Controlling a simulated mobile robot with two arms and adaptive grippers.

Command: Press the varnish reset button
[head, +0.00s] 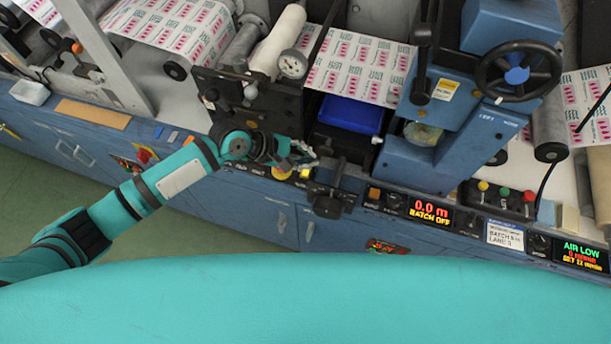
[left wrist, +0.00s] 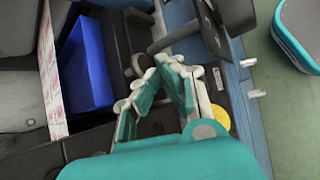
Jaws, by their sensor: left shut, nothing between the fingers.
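My left gripper (head: 308,155) is shut and empty over the front of the machine, beside the dark unit with the blue tray. It also shows in the left wrist view (left wrist: 165,65), fingers drawn together. A yellow button (head: 305,173) is on the front ledge just below the fingertips in the head view. In the left wrist view a round yellow part (left wrist: 220,118) shows beside the fingers, partly hidden by them. I see no contact between the fingers and yellow. I cannot read any label marking the varnish reset button. My right gripper is not in view.
A blue tray (head: 350,114) sits behind the gripper. A black clamp-like block (head: 332,195) stands just right of the fingers. Farther right are an orange button (head: 374,193), a batch display (head: 436,212) and yellow, green and red buttons (head: 505,194). Green floor lies in front.

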